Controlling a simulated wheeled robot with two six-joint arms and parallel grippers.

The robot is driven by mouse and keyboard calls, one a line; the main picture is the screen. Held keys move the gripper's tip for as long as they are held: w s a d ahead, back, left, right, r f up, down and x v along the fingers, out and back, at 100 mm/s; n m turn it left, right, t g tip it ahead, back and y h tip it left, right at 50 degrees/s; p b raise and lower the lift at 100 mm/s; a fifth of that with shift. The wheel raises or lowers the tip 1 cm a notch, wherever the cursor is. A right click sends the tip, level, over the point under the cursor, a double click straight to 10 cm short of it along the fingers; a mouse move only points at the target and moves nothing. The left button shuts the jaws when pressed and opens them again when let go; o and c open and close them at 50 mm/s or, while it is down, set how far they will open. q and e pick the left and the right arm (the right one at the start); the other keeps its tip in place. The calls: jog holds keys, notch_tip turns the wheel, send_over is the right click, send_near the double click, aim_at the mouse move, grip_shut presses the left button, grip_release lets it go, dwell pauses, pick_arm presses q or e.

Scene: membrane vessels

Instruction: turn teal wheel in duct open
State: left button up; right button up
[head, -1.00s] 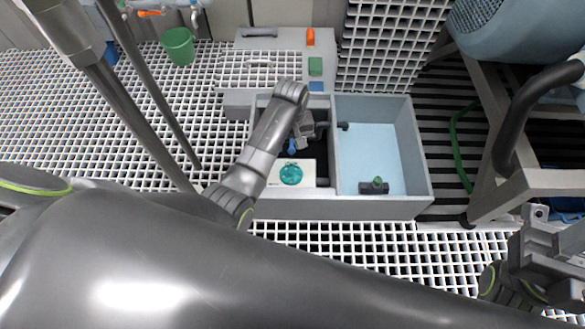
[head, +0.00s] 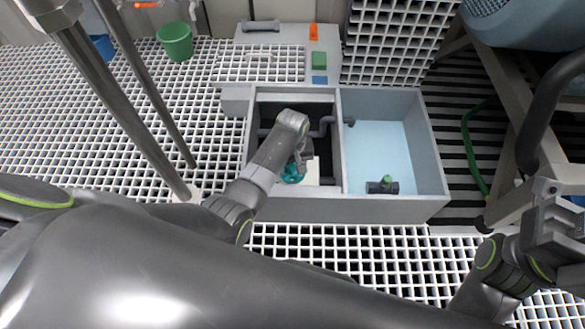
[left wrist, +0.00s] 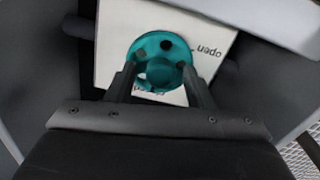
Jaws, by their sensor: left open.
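The teal wheel (head: 291,177) is on a white plate in the dark left compartment of a grey duct box. My left gripper (head: 301,168) is over the wheel and partly hides it. In the left wrist view the round wheel (left wrist: 158,48), with dark holes, lies between the tips of my open left gripper (left wrist: 159,70), one finger on each side. Whether the fingers touch it I cannot tell. The white plate (left wrist: 115,25) reads "open" at the right; a second word is mostly hidden. My right gripper (head: 556,235) is at the right edge, away from the duct.
The duct box's grey walls (head: 350,207) surround the wheel closely. A grey pipe (head: 324,124) runs behind my left gripper. The light-blue right compartment (head: 378,140) holds a dark fitting with a green knob (head: 386,181). A machine frame (head: 500,120) stands at the right.

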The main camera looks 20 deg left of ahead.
pick_arm(q)
jog(key=shift+f, duration=0.2)
jog(key=c, duration=1)
